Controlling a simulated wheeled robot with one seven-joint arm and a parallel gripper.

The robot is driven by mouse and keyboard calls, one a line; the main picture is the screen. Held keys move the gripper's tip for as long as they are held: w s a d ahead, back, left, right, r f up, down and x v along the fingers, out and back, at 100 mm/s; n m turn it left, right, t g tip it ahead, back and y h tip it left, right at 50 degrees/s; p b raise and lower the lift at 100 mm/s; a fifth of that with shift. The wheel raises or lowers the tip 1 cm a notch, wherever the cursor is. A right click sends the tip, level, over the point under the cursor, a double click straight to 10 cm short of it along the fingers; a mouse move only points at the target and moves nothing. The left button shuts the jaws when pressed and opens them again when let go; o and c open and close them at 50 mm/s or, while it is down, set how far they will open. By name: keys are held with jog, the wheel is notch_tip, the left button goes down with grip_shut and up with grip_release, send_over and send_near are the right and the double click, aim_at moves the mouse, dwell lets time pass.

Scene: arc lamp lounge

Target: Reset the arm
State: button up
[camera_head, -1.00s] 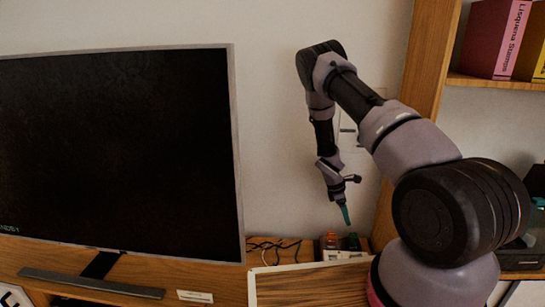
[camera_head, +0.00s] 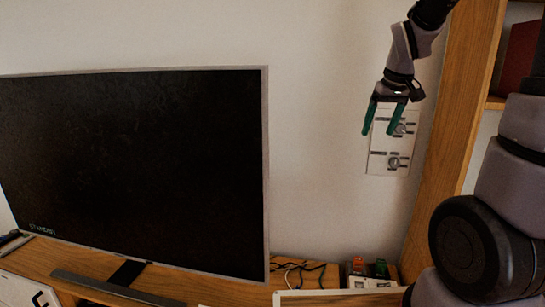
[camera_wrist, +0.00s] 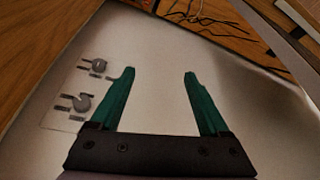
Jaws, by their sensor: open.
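My gripper (camera_head: 383,117) is raised in front of the pale wall, at the upper right of the head view. Its two green fingers point down and stand apart with nothing between them. In the wrist view my gripper (camera_wrist: 155,90) also shows both green fingers spread and empty. Part of my arm runs out of the top of the head view, so its full pose is hidden.
A large black screen (camera_head: 130,170) stands to the left on a wooden cabinet. A wooden shelf upright (camera_head: 455,130) is close on the right. Cables (camera_head: 298,268) lie below.

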jog(key=s+a+r+m+t, duration=0.1)
jog(key=s+r, duration=0.3)
jog(key=s, duration=0.4)
jog(key=s+a+r+m+t+y, duration=0.1)
jog(key=s+a+r+m+t, duration=0.1)
jog(key=s, duration=0.7)
notch_tip(320, 180, up, 3)
jog(key=shift+a+r+m, duration=0.1)
jog(key=shift+a+m, duration=0.5)
jog(key=shift+m, duration=0.6)
jog(key=shift+d, duration=0.1)
